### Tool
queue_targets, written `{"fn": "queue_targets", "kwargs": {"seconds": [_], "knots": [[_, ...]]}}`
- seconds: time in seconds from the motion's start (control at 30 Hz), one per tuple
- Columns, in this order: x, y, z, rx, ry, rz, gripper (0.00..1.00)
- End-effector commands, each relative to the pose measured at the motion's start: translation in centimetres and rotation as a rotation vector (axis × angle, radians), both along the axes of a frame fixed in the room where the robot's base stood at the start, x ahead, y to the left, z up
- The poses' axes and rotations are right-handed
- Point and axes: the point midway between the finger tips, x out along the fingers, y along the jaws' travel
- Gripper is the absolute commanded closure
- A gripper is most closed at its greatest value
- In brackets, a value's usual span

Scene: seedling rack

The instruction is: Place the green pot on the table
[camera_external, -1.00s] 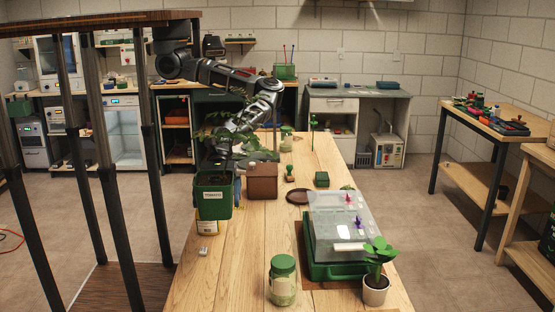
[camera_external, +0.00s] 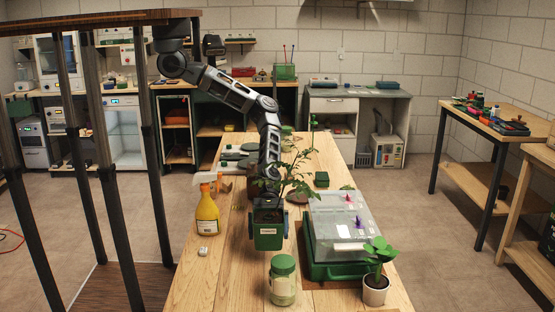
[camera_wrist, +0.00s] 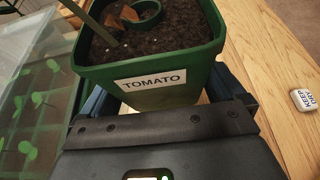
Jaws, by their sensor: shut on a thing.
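The green pot (camera_external: 268,239) carries a white TOMATO label and has a leafy seedling rising from it. My gripper (camera_external: 268,208) is shut on the pot, and the pot hangs upright over the wooden table (camera_external: 235,278); I cannot tell if its base touches the wood. In the wrist view the green pot (camera_wrist: 150,72) sits between the fingers of my gripper (camera_wrist: 165,92), with dark soil inside. Its underside is hidden.
A seedling tray with a clear lid (camera_external: 335,215) stands just right of the pot. A green-lidded jar (camera_external: 283,285) is in front, and a small potted plant (camera_external: 376,285) at front right. A yellow bottle (camera_external: 207,212) and a white tag (camera_external: 203,251) are left. Front-left table is clear.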

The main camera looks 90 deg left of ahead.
Motion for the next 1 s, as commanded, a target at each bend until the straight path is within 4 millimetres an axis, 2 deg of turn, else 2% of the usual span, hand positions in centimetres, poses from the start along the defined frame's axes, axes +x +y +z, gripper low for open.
{"fn": "queue_targets", "kwargs": {"seconds": [0.1,0.27,0.37,0.63,1.0], "knots": [[1.8,0.7,-1.0,-0.001,0.0,0.002,0.59],[3.0,1.2,-1.8,-0.002,0.0,0.0,0.59],[3.1,1.3,-2.3,-0.002,0.001,-0.001,0.59],[3.1,1.3,-5.6,-0.002,0.002,0.0,0.59],[3.1,1.3,-6.1,-0.002,0.0,-0.001,0.59]]}}
